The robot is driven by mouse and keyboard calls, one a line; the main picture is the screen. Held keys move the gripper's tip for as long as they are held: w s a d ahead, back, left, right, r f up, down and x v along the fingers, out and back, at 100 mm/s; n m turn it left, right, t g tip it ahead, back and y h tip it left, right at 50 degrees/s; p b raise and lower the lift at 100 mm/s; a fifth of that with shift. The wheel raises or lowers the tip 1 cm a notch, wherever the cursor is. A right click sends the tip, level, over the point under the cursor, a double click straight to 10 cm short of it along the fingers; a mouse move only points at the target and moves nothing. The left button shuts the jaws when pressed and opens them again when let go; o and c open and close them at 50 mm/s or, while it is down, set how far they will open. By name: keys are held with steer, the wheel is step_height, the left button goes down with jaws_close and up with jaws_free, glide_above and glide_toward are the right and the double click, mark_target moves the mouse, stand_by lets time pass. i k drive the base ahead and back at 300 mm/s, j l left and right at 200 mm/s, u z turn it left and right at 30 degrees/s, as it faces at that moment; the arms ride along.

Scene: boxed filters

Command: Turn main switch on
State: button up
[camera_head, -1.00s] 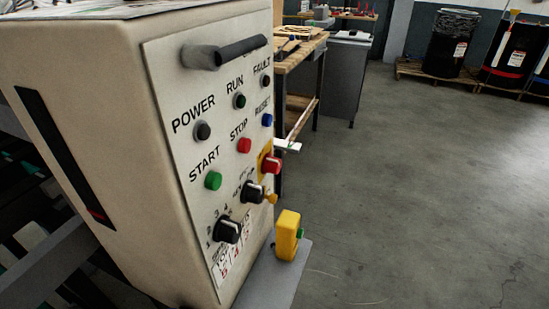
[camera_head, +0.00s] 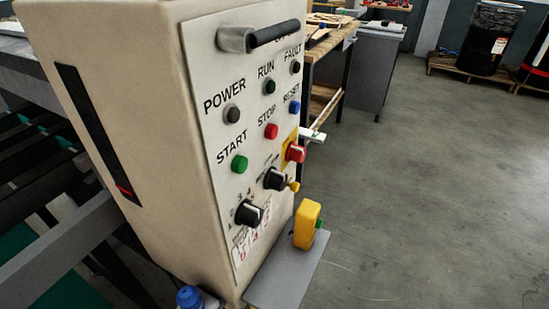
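The cream control cabinet (camera_head: 140,120) stands at the left, its front panel (camera_head: 205,150) facing right. A red knob on a yellow plate (camera_head: 294,152) sits at the panel's right edge; it may be the main switch, but no readable label tells. A black rotary knob (camera_head: 274,179) sits left of and below it, and a second black rotary knob (camera_head: 248,213) sits lower, with small marks around it. The positions of the knobs are too small to read surely. A black bar handle (camera_head: 270,35) is at the panel top. My gripper is not in view.
The panel also carries a green START button (camera_head: 239,164) and a red STOP button (camera_head: 271,131). A blue-topped object (camera_head: 189,297) shows at the bottom edge. The floor (camera_head: 430,190) at right is clear.

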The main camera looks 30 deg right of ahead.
mark_target(296, 153)
steer(key=k+z, duration=0.15)
steer(key=z, duration=0.2)
steer(key=k+l+z, duration=0.15)
steer(key=z, duration=0.25)
